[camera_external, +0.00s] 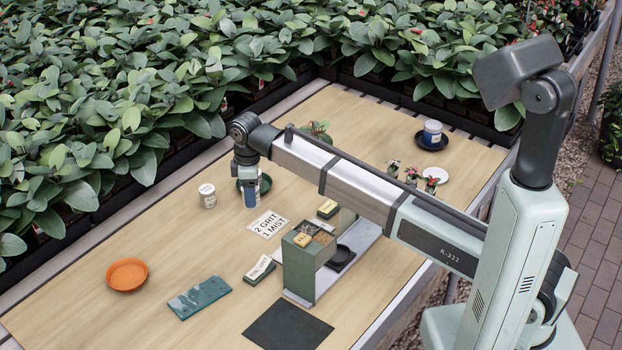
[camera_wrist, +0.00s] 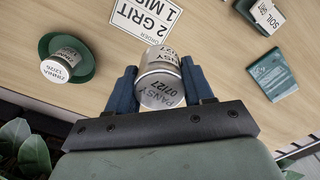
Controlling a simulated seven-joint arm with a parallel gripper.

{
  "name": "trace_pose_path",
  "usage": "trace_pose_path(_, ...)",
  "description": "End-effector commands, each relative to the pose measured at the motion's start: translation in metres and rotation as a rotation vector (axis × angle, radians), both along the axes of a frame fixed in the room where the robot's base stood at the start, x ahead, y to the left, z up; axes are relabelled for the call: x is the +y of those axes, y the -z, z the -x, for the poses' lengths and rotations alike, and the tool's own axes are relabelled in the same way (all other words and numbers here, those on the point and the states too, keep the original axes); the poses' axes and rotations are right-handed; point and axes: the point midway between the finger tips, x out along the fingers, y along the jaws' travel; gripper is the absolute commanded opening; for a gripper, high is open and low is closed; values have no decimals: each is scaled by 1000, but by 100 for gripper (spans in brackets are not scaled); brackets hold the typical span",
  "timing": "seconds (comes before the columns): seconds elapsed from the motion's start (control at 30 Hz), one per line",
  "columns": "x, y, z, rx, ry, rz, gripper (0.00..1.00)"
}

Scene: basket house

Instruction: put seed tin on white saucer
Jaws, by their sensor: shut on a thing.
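My gripper (camera_wrist: 162,88) has its blue fingers shut on a small metal seed tin (camera_wrist: 160,80), which has a white label reading "PANSY". In the external view my gripper (camera_external: 250,197) hangs over the left-middle of the table, in front of a dark green saucer; the held tin is hard to separate from the fingers there. The white saucer (camera_external: 432,172) is at the table's back right, well to the right of my gripper, and looks empty. It does not show in the wrist view.
A labelled tin (camera_wrist: 60,67) sits on the green saucer (camera_wrist: 85,62). A white tin (camera_external: 207,195) stands left of my gripper.

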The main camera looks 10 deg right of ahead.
Motion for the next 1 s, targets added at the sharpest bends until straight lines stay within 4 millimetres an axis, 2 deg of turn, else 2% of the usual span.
trace_pose_path(0.27, -3, -8, -3, 0, 5, 0, 21)
trace_pose_path(0.37, -12, -8, -12, 0, 21, 0, 21)
trace_pose_path(0.47, -29, -8, -30, 0, 53, 0, 21)
trace_pose_path(0.77, -113, -10, -98, -2, 191, -2, 21)
trace_pose_path(1.0, -190, -12, -143, -5, 305, -4, 21)
